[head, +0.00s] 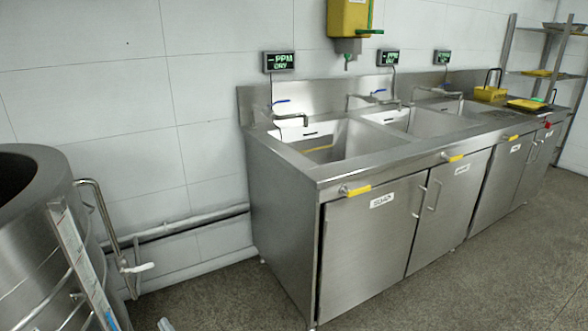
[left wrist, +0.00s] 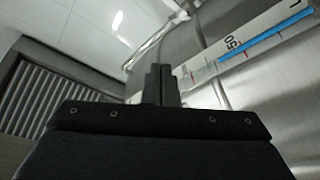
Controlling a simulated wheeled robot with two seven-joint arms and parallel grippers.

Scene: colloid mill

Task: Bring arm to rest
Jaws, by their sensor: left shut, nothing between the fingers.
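My left gripper (left wrist: 160,84) shows in the left wrist view as two dark fingers side by side, shut with nothing between them. It is near the steel tank (left wrist: 220,62), whose white level scale (left wrist: 262,42) with a blue bar is at the upper right of that view. The fingers appear apart from the tank. In the head view I cannot clearly make out the left gripper. My right gripper is in neither view.
In the head view, the round steel tank (head: 22,230) stands at the left with a bent pipe (head: 104,220). A steel sink cabinet (head: 285,232) with several basins runs along the wall. A yellow dispenser (head: 348,18) hangs above. Speckled floor (head: 450,290) in front is clear.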

